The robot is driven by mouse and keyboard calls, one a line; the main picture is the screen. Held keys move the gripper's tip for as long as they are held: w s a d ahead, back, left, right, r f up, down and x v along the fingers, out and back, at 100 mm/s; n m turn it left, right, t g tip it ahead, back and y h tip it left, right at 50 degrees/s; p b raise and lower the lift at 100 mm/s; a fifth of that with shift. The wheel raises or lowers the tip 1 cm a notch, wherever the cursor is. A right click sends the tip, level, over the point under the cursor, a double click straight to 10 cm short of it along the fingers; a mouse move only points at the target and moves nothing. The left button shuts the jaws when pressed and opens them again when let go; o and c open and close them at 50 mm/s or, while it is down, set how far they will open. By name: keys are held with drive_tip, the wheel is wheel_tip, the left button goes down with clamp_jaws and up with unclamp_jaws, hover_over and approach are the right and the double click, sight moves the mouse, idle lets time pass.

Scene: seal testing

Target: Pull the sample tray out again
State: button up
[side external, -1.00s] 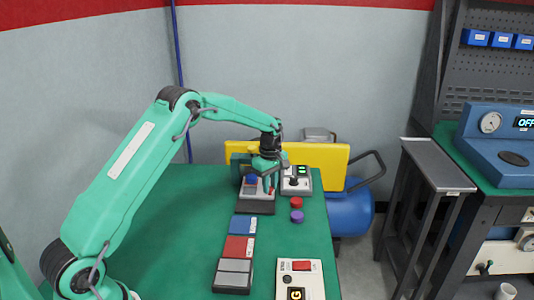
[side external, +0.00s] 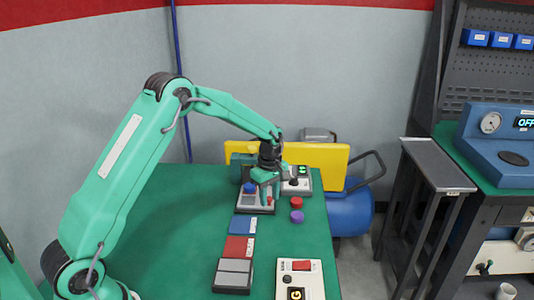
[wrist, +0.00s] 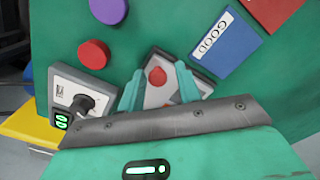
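The white sample tray (side external: 246,197) lies on a dark base at the far end of the green table, with a blue cap (side external: 249,187) and a red piece on it. In the wrist view the tray (wrist: 154,100) shows between and beside my fingers, with a red cap (wrist: 157,76) on it. My gripper (side external: 264,184) is low over the right part of the tray. In the wrist view its fingers (wrist: 159,88) are apart. I cannot tell whether they press on a part of the tray; the palm hides the rest.
A box with a black knob and green display (side external: 297,180) stands right of the tray. Red (side external: 296,202) and purple (side external: 297,216) caps lie to its front.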

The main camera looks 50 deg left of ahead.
drive_tip(key=shift+o, duration=0.4)
drive_tip(key=shift+a, duration=0.1)
drive_tip(key=shift+w+r, duration=0.1)
drive_tip(key=shift+r, duration=0.25)
wheel_tip(320, 180, up, 6)
drive_tip(key=shift+r, duration=0.6)
